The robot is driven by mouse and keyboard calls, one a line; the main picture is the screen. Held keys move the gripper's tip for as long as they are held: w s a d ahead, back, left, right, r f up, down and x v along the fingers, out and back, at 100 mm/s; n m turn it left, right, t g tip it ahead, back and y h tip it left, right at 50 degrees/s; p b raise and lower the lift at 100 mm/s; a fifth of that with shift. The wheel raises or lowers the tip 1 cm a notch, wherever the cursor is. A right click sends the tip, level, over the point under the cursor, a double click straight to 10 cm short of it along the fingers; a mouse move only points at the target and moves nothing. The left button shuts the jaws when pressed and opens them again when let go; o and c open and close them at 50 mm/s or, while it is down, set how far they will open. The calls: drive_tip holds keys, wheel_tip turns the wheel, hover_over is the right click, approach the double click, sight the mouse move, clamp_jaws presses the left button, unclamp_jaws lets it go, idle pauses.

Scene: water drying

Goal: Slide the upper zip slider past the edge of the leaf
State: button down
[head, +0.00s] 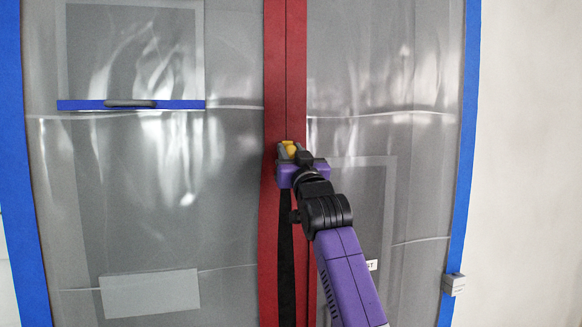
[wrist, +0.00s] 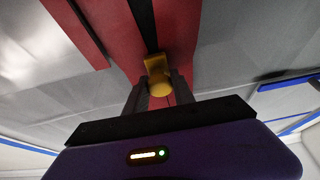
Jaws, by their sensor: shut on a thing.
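A red zip strip (head: 272,60) runs up the middle of a translucent plastic sheet. My gripper (head: 288,152) is shut on the yellow zip slider (head: 292,148), partway up the strip. In the wrist view the yellow slider (wrist: 157,75) sits between my two dark fingers. The zip is a closed thin seam above the slider. Below it a narrow black opening (head: 285,250) widens downward, partly hidden by my arm. A grey panel with a pale border (head: 352,162) shows behind the sheet at right; I cannot tell whether it is the leaf. No second slider is visible.
Blue tape (head: 462,150) edges the sheet on both sides. A grey block (head: 453,284) sits on the right edge. At left are a blue bar (head: 80,105) with a dark handle-like piece and a light grey rectangle (head: 150,293). The strip above my gripper is clear.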

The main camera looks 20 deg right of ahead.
sight(291, 151)
drive_tip(key=shift+r, duration=0.45)
drive_tip(key=c, duration=1.1)
unclamp_jaws()
drive_tip(key=shift+f, duration=0.1)
drive_tip(key=shift+s+f, duration=0.35)
drive_tip(key=shift+s, duration=0.1)
drive_tip(key=b+v, duration=0.2)
drive_tip(key=v, duration=0.3)
drive_tip(key=shift+s+f+b, duration=0.1)
drive_tip(key=shift+s+b, duration=0.2)
drive_tip(key=shift+b, duration=0.05)
drive_tip(key=shift+s+f, duration=0.1)
drive_tip(key=shift+s, duration=0.45)
